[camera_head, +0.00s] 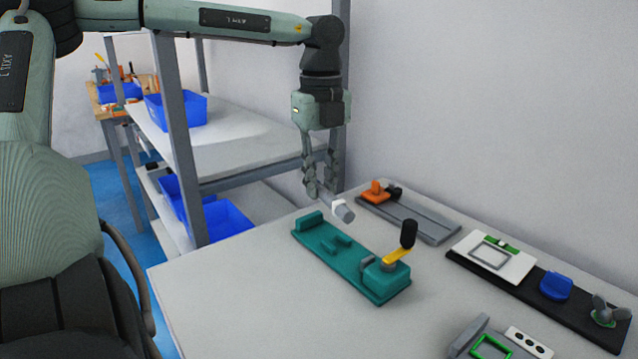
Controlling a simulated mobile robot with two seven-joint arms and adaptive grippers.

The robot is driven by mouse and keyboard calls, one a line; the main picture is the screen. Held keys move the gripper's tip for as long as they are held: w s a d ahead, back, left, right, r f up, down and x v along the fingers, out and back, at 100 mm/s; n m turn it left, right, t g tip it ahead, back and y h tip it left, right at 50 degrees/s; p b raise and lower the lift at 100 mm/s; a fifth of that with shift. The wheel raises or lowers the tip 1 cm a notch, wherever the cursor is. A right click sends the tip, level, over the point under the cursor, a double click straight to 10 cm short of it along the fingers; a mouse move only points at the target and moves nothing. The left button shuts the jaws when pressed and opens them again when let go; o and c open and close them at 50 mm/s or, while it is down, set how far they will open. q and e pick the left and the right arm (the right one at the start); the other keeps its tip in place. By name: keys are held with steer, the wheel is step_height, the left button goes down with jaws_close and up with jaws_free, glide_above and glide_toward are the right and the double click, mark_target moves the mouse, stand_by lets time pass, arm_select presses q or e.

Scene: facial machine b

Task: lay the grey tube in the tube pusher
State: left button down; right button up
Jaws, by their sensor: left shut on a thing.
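My left gripper (322,190) points down over the table's back edge area and is shut on the grey tube (344,214). The tube is short, with a white band, and sticks out to the lower right of the fingers, tilted. Its other end is hidden by the fingers. A teal fixture (348,262), which looks like the tube pusher, lies on the table below and in front of the gripper. It has a raised block at its left end, small supports in the middle, and a yellow lever with a black knob at its right end. The tube appears above it, apart from it.
A grey rail fixture with an orange clamp (377,190) lies behind the teal one. A black board (533,290) with several parts is at the right, and a grey device with a green frame (491,347) at the front. The table's left front (240,300) is bare. A metal shelf stands behind left.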

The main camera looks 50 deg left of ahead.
mark_target(323, 236)
arm_select(q)
steer(key=shift+w+a+f+n, duration=0.2)
steer(key=shift+w+n, duration=0.35)
steer(key=shift+n, duration=0.55)
arm_select(e)
steer(key=shift+d+f, duration=0.3)
arm_select(q)
steer(key=shift+f, duration=0.1)
steer(key=shift+f, duration=0.15)
steer(key=shift+f+b, duration=0.3)
steer(key=shift+f, duration=0.5)
steer(key=shift+f+b, duration=0.9)
steer(key=shift+f, duration=0.5)
steer(key=shift+f+b, duration=0.95)
steer(key=shift+b, duration=0.05)
steer(key=shift+f+b, duration=0.8)
steer(key=shift+f, duration=0.05)
arm_select(e)
step_height(323, 236, up, 15)
steer(key=w+t, duration=0.1)
steer(key=shift+w+h, duration=0.3)
